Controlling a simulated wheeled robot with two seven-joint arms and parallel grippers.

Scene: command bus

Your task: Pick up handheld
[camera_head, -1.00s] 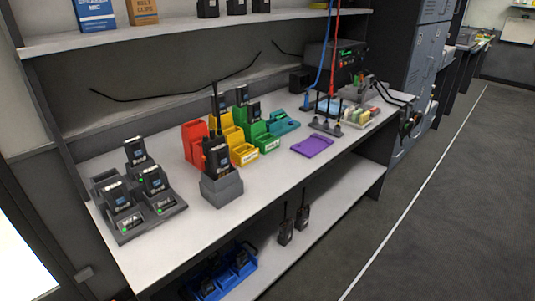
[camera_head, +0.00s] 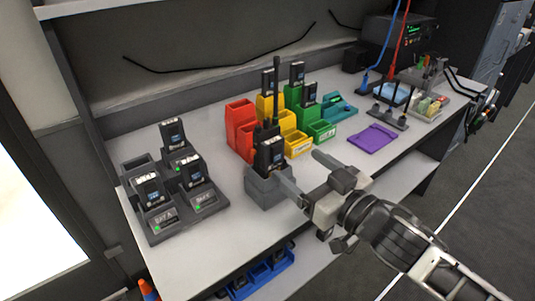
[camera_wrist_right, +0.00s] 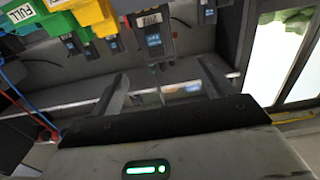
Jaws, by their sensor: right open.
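A black handheld radio (camera_head: 270,152) with a tall antenna stands upright in a grey cradle (camera_head: 268,190) on the bench. My right gripper (camera_head: 296,161) reaches in from the lower right, with its fingers apart and nothing between them. One finger overlaps the cradle's right side in the head view; I cannot tell whether it touches. The right wrist view is upside down; its open fingers (camera_wrist_right: 162,88) show in the middle. A dark device with a blue label (camera_wrist_right: 153,42) hangs above them there; I cannot be sure it is the same radio. My left gripper is not in view.
A charger (camera_head: 158,224) with several battery packs stands left of the cradle. Red (camera_head: 240,130), yellow and green bins stand close behind it. A purple tray (camera_head: 372,138) lies to the right. Blue bins (camera_head: 262,277) sit on the lower shelf. White bench top is bare left of the cradle.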

